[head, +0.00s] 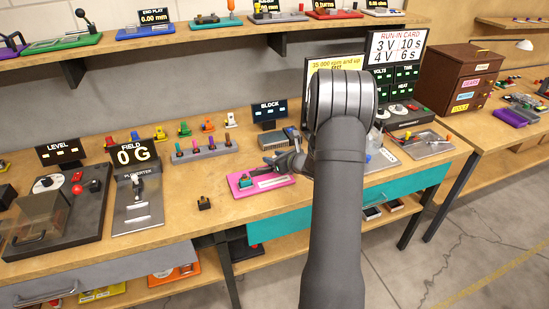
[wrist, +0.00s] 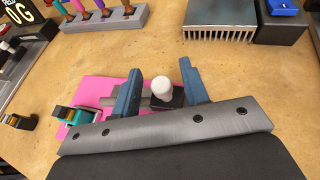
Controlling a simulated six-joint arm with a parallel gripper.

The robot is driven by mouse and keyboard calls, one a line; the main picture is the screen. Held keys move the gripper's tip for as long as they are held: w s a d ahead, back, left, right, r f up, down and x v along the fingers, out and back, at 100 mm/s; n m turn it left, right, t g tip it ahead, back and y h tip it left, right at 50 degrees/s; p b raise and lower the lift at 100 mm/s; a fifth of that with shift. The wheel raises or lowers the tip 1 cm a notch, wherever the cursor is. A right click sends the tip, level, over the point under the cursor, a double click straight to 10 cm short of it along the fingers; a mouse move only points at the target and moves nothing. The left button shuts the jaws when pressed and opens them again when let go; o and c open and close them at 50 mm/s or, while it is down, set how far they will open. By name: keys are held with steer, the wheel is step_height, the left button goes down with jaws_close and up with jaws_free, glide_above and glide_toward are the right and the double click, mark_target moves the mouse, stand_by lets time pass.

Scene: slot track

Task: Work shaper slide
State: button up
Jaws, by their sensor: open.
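The pink board (head: 262,190) lies on the wooden bench in the middle of the head view. It carries a grey slide track and a small teal block (head: 246,180) at its left end. In the wrist view the pink board (wrist: 98,90) lies under my gripper (wrist: 159,72), with the teal block (wrist: 72,117) at lower left. A white knob (wrist: 162,88) on a dark carriage (wrist: 170,101) stands between my two blue fingers. The fingers are open, with visible gaps to the knob. In the head view my gripper (head: 283,161) is over the board, and my arm hides its right side.
A grey rack of colored pegs (head: 205,149) stands behind and left of the board. A finned grey block (wrist: 215,27) is behind it. A small dark part (head: 204,203) sits at front left. Bare bench lies between them.

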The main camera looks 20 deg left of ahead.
steer(key=shift+c, duration=0.4)
jaws_close()
steer(key=shift+s+a, duration=1.6)
steer(key=shift+s, duration=0.1)
steer(key=shift+o, duration=0.4)
jaws_free()
steer(key=v, duration=1.7)
steer(key=shift+d+r, duration=0.2)
steer(key=shift+r, duration=0.05)
steer(key=shift+a, duration=0.1)
